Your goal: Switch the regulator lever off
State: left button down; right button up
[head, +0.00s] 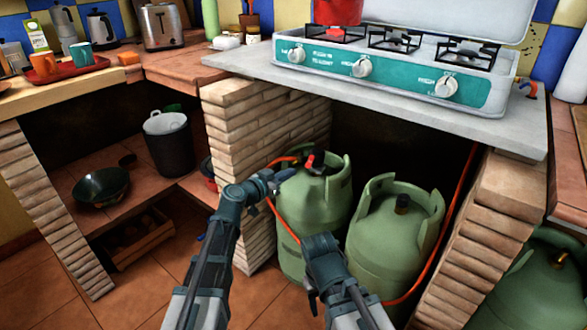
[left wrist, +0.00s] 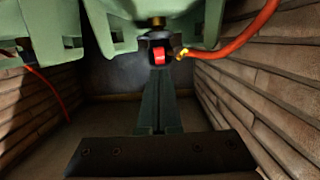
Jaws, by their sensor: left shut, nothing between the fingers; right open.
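The regulator (head: 319,157) is a black fitting with a red lever (head: 310,161) on top of the left green gas bottle (head: 312,215). In the left wrist view the red lever (left wrist: 159,56) shows on the front of the regulator, with the bottle's green collar around it. My left gripper (head: 283,177) is shut and empty, just left of the regulator. In the left wrist view its closed fingers (left wrist: 158,92) point at the lever and end just below it; contact cannot be told. My right gripper (head: 322,255) is open, low in front of the bottles.
An orange hose (left wrist: 235,45) leaves the regulator. A second green bottle (head: 395,235) stands to the right. A brick wall (head: 250,125) bounds the bay on the left, another brick pillar (head: 490,215) on the right. The stove counter (head: 400,95) overhangs above.

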pick_arm(q)
jog(key=s+a+f+b, duration=0.7)
jog(key=s+a+f, duration=0.1)
jog(key=s, duration=0.2)
jog(key=shift+s, duration=0.4)
jog(key=s+d+f+g+y+p, duration=0.2)
jog(key=s+d+f+g+p, duration=0.1)
jog(key=s+d+g+p, duration=0.75)
jog(key=s+a+r+n+g+y+p, duration=0.1)
jog(key=s+a+r+n+y+p, duration=0.1)
jog(key=s+y+p, duration=0.25)
jog(key=s+a+r+n+g+y+p, duration=0.1)
jog(key=s+a+r+g+y+p, duration=0.1)
jog(key=s+y+p, duration=0.3)
notch_tip(320, 180, up, 36)
jog(key=s+h+p, duration=0.1)
jog(key=p, duration=3.3)
jog(key=shift+p, duration=0.3)
